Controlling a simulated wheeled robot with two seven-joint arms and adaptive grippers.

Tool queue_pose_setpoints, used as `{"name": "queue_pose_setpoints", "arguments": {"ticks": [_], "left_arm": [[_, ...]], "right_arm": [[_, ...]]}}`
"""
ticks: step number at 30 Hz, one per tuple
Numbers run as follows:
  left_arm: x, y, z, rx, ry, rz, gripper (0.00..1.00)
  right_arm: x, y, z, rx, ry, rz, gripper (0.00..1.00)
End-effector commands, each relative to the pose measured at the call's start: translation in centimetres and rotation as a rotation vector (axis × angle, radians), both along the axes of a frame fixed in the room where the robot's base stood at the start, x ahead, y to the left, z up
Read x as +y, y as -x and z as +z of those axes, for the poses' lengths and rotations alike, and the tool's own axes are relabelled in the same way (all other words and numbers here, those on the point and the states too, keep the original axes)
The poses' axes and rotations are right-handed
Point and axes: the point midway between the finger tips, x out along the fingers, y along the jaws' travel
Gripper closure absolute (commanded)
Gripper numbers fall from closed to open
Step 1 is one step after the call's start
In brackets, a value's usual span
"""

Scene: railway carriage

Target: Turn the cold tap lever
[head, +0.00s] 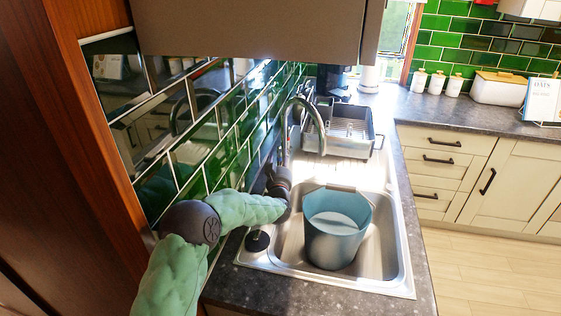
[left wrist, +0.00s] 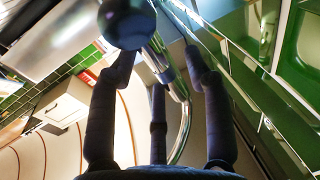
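The curved metal tap (head: 311,112) rises behind the sink at the tiled wall. My left gripper (head: 282,178) is low beside the base of the tap, and its dark fingers cover that area. In the left wrist view my left gripper (left wrist: 160,62) has its fingers spread apart, with the shiny tap pipe (left wrist: 183,112) running between them. A dark rounded part (left wrist: 127,22) shows close by at the top of that view; I cannot tell whether it belongs to the tap. The cold tap lever cannot be made out clearly in either view. My right gripper is not in view.
A blue bucket (head: 336,236) stands in the metal sink (head: 392,262), close to the right of my left gripper. A grey dish rack (head: 345,128) sits behind the sink. A cupboard (head: 245,28) hangs above, and green tiles (head: 226,140) run close along the left.

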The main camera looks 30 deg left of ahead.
Motion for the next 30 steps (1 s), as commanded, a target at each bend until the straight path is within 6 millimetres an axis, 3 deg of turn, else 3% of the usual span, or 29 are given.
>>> {"name": "queue_pose_setpoints", "arguments": {"ticks": [8, 21, 30], "left_arm": [[0.0, 0.0, 1.0, -0.003, -0.003, 0.000, 0.50], [0.0, 0.0, 8.3, -0.004, -0.001, 0.000, 0.50], [0.0, 0.0, 10.0, 0.000, -0.001, -0.001, 0.50]], "right_arm": [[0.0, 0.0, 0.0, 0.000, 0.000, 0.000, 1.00], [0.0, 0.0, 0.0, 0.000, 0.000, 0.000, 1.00], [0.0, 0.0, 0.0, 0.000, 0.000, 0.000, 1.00]]}}
